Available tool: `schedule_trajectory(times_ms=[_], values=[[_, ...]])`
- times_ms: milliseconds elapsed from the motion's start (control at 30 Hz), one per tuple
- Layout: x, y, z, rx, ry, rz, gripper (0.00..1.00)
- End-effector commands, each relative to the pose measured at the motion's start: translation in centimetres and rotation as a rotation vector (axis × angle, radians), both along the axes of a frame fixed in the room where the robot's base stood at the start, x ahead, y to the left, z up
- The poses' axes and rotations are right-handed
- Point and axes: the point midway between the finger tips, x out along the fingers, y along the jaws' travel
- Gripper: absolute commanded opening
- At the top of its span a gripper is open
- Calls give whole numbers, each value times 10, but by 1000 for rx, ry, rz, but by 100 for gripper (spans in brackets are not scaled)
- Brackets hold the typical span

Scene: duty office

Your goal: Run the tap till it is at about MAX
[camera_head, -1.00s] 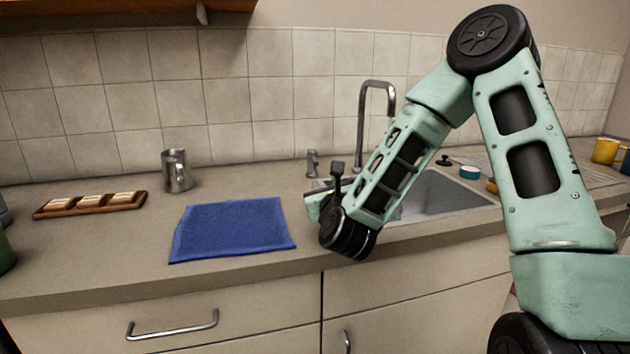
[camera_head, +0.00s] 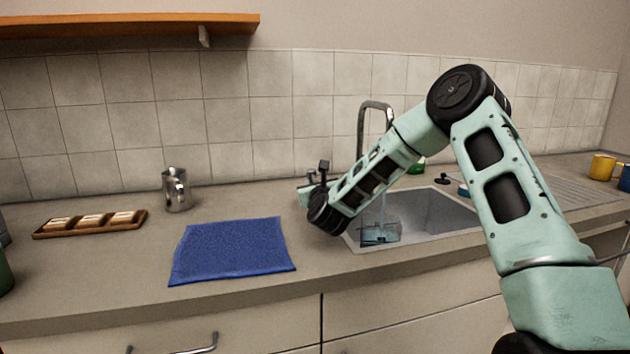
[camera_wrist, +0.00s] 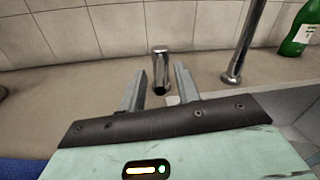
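The tap's tall chrome spout (camera_head: 375,104) arches over the sink, partly behind my arm. A pale vertical streak, apparently running water, drops from below my arm into a clear container (camera_head: 380,236) standing in the sink. Its MAX mark and water level cannot be made out.
A blue cloth (camera_head: 235,250), a metal jug (camera_head: 176,190) and a wooden tray (camera_head: 90,224) lie on the counter to the left. A green bottle (camera_wrist: 300,30) stands behind the sink (camera_head: 450,212). Yellow mug (camera_head: 603,165) at far right.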

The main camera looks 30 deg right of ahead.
Motion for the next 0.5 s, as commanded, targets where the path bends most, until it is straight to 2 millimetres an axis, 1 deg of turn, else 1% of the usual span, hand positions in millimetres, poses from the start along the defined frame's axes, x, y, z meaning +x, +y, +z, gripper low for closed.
schedule_trajectory(times_ms=[33, 133, 467, 500], values=[[5, -2, 0, 0, 0, 0, 33], [11, -5, 0, -1, 1, 1, 33], [14, -6, 0, -1, 1, 1, 33], [14, -6, 0, -1, 1, 1, 24]])
